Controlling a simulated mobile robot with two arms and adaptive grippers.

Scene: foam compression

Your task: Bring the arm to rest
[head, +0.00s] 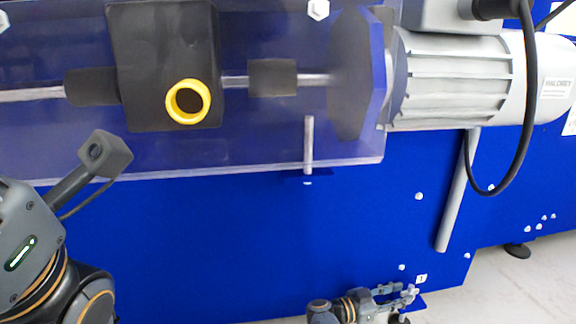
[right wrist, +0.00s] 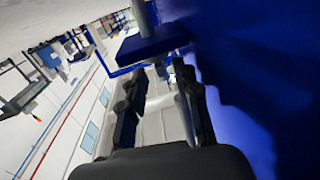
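My right gripper (head: 408,296) is at the bottom of the head view, small and low in front of the blue machine panel (head: 250,240). In the right wrist view its two dark fingers (right wrist: 158,85) stand apart, and I see nothing held between them. A blue block (right wrist: 150,44) with a grey post shows just beyond the fingertips; I cannot tell whether they touch it. Part of my arm (head: 35,245) fills the lower left of the head view. My left gripper does not show.
A clear cover (head: 260,150) encloses a shaft and a black block (head: 165,50) with a yellow ring (head: 188,101). A grey motor (head: 465,80) with a hanging black cable (head: 527,100) is at upper right. Pale floor (head: 520,285) is open at lower right.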

